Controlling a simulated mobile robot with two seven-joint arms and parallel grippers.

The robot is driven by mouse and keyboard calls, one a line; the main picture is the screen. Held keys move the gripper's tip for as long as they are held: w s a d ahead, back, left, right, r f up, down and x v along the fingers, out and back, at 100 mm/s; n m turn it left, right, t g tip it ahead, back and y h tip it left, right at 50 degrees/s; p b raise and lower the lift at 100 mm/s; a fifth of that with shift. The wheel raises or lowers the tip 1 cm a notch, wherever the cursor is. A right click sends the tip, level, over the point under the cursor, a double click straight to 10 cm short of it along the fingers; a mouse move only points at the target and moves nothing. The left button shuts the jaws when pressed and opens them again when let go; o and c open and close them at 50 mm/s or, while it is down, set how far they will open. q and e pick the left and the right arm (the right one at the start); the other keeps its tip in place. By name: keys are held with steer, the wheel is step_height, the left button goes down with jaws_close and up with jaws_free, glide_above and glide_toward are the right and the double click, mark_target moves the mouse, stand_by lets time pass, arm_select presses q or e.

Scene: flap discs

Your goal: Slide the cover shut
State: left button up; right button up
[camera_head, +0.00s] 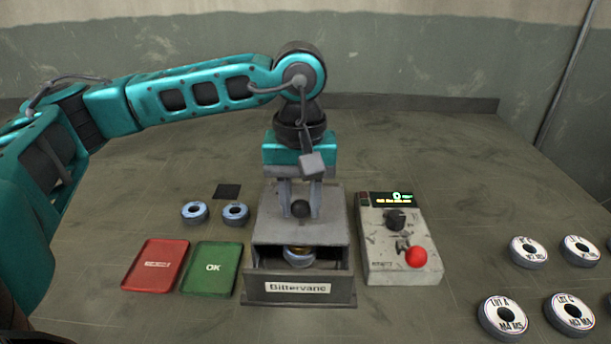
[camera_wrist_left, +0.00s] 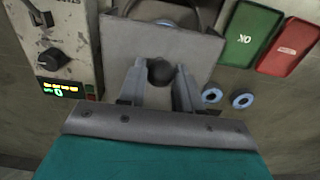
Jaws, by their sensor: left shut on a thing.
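The grey box (camera_head: 256,288) labelled "Bittervane" stands in the middle of the table. Its grey sliding cover (camera_head: 273,232) lies over the rear part and leaves a gap at the front. A disc (camera_head: 299,257) shows inside through that gap. My left gripper (camera_head: 300,209) comes down from above and is shut on the cover's dark round knob (camera_head: 300,210). In the left wrist view the knob (camera_wrist_left: 160,72) sits between the two fingers, with the cover (camera_wrist_left: 140,42) beyond. My right gripper is in neither view.
A red tray (camera_head: 155,266) and a green "OK" tray (camera_head: 211,268) lie left of the box, with two small discs (camera_head: 195,212) behind. A control unit (camera_head: 375,262) with a red knob stands close on the right. Several labelled discs (camera_head: 528,252) lie far right.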

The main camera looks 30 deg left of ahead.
mark_target(300, 244)
arm_select(q)
steer(key=shift+s+d+b, duration=0.15)
steer(key=shift+s+d, duration=0.45)
steer(key=shift+s, duration=0.35)
steer(key=shift+s+d+b, duration=0.15)
steer(key=shift+s+d, duration=0.4)
steer(key=shift+s, duration=0.35)
steer(key=o, duration=0.8)
step_height(300, 244, up, 8)
steer(key=p, duration=0.5)
